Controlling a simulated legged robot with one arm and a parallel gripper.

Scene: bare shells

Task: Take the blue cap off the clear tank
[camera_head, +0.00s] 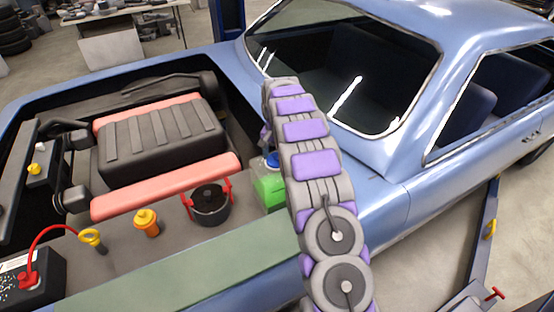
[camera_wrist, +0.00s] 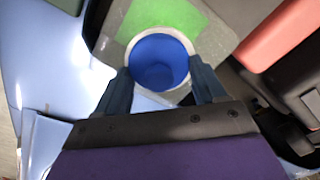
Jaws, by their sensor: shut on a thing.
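The clear tank with green liquid (camera_head: 268,190) stands in the engine bay, partly hidden behind my arm. Its blue cap (camera_head: 272,160) shows at its top, beside my arm. In the wrist view the round blue cap (camera_wrist: 159,62) has a pale ring around it, with the tank's green area (camera_wrist: 180,22) beyond. My gripper (camera_wrist: 161,80) has one dark finger on each side of the cap and is shut on it. In the head view my arm hides the gripper. I cannot tell whether the cap is raised from the tank.
The blue car body surrounds the bay. A red bar (camera_head: 165,187), a black pot with a red handle (camera_head: 210,202), an orange cap (camera_head: 147,221) and a yellow ring handle (camera_head: 92,238) lie left of the tank. A green-grey ledge (camera_head: 190,268) runs along the near side.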

